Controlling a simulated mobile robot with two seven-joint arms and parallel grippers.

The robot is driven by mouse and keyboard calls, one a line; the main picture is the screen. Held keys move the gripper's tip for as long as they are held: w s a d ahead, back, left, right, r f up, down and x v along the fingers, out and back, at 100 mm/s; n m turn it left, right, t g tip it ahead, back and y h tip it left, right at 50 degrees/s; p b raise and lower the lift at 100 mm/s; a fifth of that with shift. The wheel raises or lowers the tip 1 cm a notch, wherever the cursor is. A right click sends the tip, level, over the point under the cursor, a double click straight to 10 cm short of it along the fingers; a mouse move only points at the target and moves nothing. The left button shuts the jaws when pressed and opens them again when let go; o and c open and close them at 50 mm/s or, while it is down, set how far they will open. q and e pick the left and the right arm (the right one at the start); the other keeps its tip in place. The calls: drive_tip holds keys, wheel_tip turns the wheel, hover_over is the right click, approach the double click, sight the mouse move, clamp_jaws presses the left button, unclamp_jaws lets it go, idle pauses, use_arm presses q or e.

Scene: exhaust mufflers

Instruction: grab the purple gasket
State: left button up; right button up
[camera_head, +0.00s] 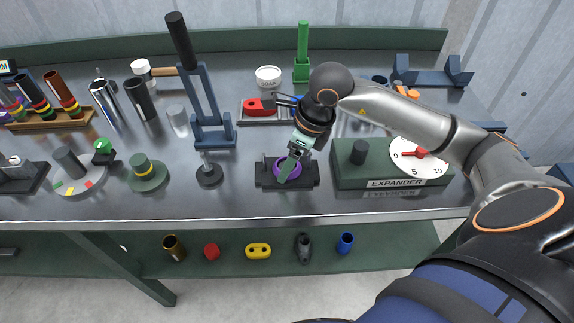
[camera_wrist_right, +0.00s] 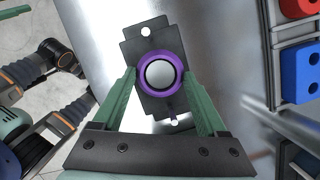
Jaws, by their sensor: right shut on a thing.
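The purple gasket (camera_wrist_right: 160,93) is a ring around a pale round centre in the right wrist view. It is at a dark flat stand, and in the head view the gasket (camera_head: 297,168) is partly hidden by my gripper. My right gripper (camera_wrist_right: 160,76) has its two green fingers on either side of the ring, shut on it. In the head view the right gripper (camera_head: 287,170) reaches down to the stand (camera_head: 268,184) from above. I cannot tell whether the gasket is clear of the stand. My left gripper is not in view.
The expander box (camera_head: 350,177) with its dial stands close on the right. The bench's front edge is clear.

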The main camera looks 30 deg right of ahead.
drive_tip(key=c, duration=0.7)
drive_tip(key=shift+r, duration=0.1)
